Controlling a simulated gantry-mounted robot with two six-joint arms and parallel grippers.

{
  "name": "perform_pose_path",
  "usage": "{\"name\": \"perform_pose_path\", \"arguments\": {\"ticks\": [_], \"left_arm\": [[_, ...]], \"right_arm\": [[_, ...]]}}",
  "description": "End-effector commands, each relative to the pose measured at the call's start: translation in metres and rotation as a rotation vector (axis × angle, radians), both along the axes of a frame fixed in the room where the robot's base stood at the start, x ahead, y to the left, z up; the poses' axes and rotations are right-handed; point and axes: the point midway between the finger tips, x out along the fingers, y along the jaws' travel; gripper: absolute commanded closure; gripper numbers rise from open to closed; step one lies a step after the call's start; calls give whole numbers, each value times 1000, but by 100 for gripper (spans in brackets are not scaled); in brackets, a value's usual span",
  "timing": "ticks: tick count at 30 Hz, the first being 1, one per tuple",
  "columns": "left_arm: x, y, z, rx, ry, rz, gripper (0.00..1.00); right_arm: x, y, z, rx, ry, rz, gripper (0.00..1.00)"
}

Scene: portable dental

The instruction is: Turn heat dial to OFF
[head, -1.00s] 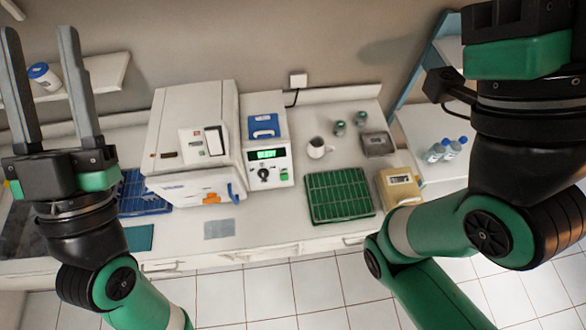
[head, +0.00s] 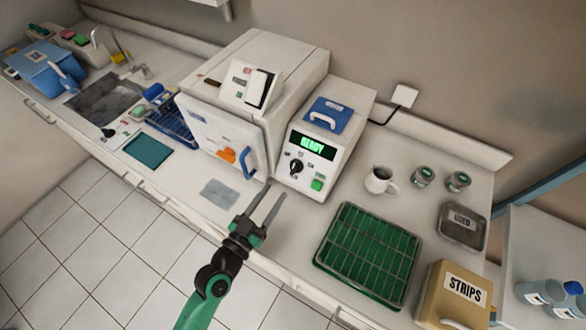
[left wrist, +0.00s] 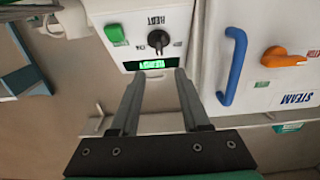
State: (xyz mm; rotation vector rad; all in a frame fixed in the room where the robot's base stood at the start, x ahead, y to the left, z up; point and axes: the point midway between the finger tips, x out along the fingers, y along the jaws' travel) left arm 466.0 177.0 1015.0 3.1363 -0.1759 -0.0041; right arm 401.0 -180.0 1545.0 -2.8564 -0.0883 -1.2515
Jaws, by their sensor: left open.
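The heat dial is a black knob (head: 295,167) on the white front panel of the sealer-like unit (head: 308,183), below a green lit display (head: 313,145) and beside a green button (head: 317,184). In the left wrist view the dial (left wrist: 158,40) shows upside down, beyond the fingertips, with lettering around it too small to read surely. My left gripper (head: 263,208) is open and empty, below and in front of the panel, apart from the dial. It also shows in the left wrist view (left wrist: 156,85). My right gripper is out of view.
A white steriliser with a blue handle (head: 250,158) and orange latch (head: 226,155) stands left of the panel. A green rack (head: 368,254), a mug (head: 380,180) and a STRIPS box (head: 452,292) are to the right. The counter just before the panel is mostly clear.

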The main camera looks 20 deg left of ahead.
Motion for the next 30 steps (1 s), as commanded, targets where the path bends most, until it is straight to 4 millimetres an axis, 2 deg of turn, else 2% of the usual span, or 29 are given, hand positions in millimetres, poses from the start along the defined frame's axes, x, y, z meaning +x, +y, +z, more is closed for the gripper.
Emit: {"name": "perform_pose_path", "arguments": {"ticks": [6,12,17,24,26,30], "left_arm": [[49,-6,2,0,-3,-2,54],[87,-10,0,1,-3,-1,54],[99,-12,1,0,-2,-1,54],[100,-12,1,0,-2,-1,54],[100,-12,1,0,-2,-1,63],[100,-12,1,0,-2,-1,88]], "right_arm": [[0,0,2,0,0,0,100],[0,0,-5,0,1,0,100],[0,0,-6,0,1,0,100],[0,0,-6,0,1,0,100],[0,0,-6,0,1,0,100],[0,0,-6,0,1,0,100]]}}
